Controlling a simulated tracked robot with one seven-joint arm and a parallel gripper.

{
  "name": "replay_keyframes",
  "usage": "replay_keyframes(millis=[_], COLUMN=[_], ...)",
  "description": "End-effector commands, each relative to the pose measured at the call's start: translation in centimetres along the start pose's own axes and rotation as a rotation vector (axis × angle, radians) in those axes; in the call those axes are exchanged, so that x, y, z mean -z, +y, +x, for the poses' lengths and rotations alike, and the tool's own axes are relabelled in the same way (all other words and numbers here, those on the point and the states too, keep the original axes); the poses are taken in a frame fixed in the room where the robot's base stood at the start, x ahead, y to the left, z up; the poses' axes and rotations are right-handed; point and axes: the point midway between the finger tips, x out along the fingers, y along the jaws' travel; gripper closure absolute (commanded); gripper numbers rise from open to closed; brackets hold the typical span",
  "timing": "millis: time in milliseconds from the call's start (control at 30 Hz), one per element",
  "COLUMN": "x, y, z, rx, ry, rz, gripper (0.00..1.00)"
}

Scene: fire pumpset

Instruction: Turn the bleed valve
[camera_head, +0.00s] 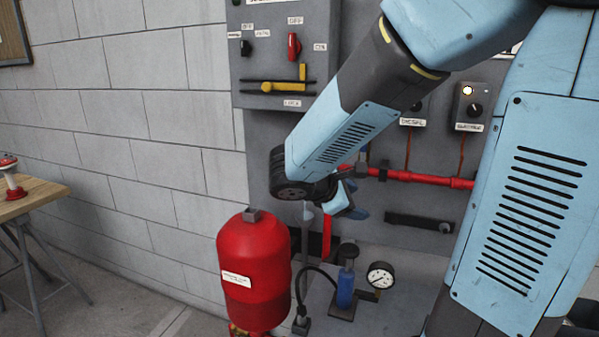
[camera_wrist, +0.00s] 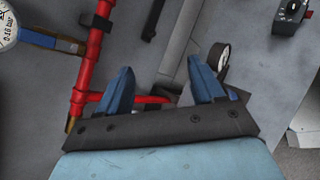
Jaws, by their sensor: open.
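I cannot pick out the bleed valve with certainty; no clear valve handle shows between my fingers. My gripper (camera_head: 338,206) hangs in front of the grey panel, below my forearm, close to the red pipe (camera_head: 430,179). In the wrist view my gripper (camera_wrist: 163,80) has two blue fingers spread apart with nothing held between them. The red pipe (camera_wrist: 94,45) runs down left of the fingers and a branch passes behind them. A small brass end (camera_wrist: 72,124) shows at the pipe's lower left, partly near the gripper's dark body.
A red tank (camera_head: 255,270) stands below left of my gripper. A blue cylinder (camera_head: 346,287) and a gauge (camera_head: 380,275) sit low on the right. A control box (camera_head: 285,50) is above. A wooden table (camera_head: 25,195) is at far left; floor between is clear.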

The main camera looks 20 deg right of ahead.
Motion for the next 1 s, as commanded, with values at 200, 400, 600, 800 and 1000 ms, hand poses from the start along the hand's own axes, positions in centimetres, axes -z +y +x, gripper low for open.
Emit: replay_keyframes(millis=[200, 400, 600, 800, 1000], x=[5.6, 11.1, 14.2, 14.7, 14.5], y=[5.2, 8.4, 9.6, 10.6, 12.7], z=[-1.5, -4.4, -6.4, -6.1, -3.8], rx=[-0.303, -0.559, -0.697, -0.721, -0.718], ry=[-0.168, -0.293, -0.356, -0.367, -0.367], rz=[-0.381, -0.637, -0.756, -0.773, -0.773], gripper=[0.33, 0.33, 0.33, 0.33, 0.33])
